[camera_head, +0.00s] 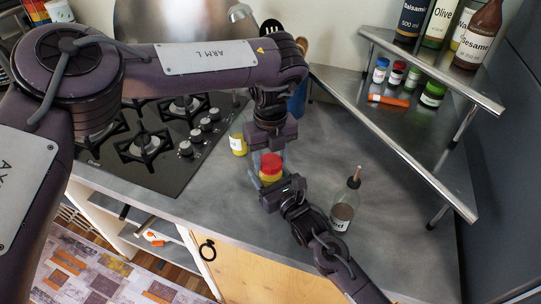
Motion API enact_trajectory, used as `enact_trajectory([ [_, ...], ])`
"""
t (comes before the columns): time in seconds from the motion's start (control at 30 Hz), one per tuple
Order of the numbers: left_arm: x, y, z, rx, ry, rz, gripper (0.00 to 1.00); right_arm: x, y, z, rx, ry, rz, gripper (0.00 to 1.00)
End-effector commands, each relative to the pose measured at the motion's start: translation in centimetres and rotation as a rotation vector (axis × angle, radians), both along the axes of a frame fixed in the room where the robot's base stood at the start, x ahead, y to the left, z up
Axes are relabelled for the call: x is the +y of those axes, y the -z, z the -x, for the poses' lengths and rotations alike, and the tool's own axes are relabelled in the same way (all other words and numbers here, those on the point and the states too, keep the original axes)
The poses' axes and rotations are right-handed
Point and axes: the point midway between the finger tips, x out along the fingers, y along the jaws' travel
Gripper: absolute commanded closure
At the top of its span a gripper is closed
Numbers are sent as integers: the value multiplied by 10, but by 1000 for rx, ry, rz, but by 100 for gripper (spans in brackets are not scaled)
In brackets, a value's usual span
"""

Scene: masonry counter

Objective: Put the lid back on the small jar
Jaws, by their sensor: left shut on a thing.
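A small jar (268,180) with a yellow body is on the grey counter at the middle, mostly hidden by my grippers. A red lid (271,163) shows directly above it; I cannot tell whether it is seated or a little above the rim. My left gripper (269,163) comes down from above and is shut on the red lid, its fingers on either side. My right gripper (272,183) reaches in from the lower right, right at the jar's near side. Its fingertips are hidden, so whether it grips the jar does not show.
A yellow jar (238,144) stands just left. A bottle (343,205) with a thin spout stands to the right. A metal corner shelf (400,115) with small jars and an orange item (388,100) is at the right. A gas hob (165,140) is at the left.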

Motion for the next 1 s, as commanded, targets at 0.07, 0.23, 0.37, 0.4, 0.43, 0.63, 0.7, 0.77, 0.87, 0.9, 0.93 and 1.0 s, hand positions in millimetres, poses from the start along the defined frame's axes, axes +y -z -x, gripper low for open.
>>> enact_trajectory([
  [0.07,1,-1,-1,-5,178,-2,77,0,0,0,-1,0,-1,100],
  [0.23,1,0,-1,-4,549,-2,77,0,0,0,-1,-1,-1,100],
  [0.37,0,0,-1,-3,680,-1,77,0,0,0,-1,-1,-1,100],
  [0.4,0,0,-1,-3,678,-1,77,0,0,0,-1,-1,-1,100],
  [0.43,0,0,-1,-4,678,0,77,0,0,0,-1,-1,-1,100],
  [0.63,0,0,-1,-3,676,0,29,0,0,0,-1,-1,-1,100],
  [0.7,0,0,-1,-3,676,0,28,0,0,0,-1,-1,-1,100],
  [0.77,0,0,-1,-3,676,0,28,0,0,0,-1,-1,-1,100],
  [0.87,0,0,-1,-2,676,1,28,0,0,0,-1,-1,-1,100],
  [0.9,0,0,-1,-2,676,1,28,0,0,0,-1,-1,-1,100],
  [0.93,0,-1,-1,-2,676,1,28,0,0,0,-1,-1,-1,100],
  [1.0,0,-4,-1,-4,675,0,28,0,0,0,-1,-1,-1,100],
])
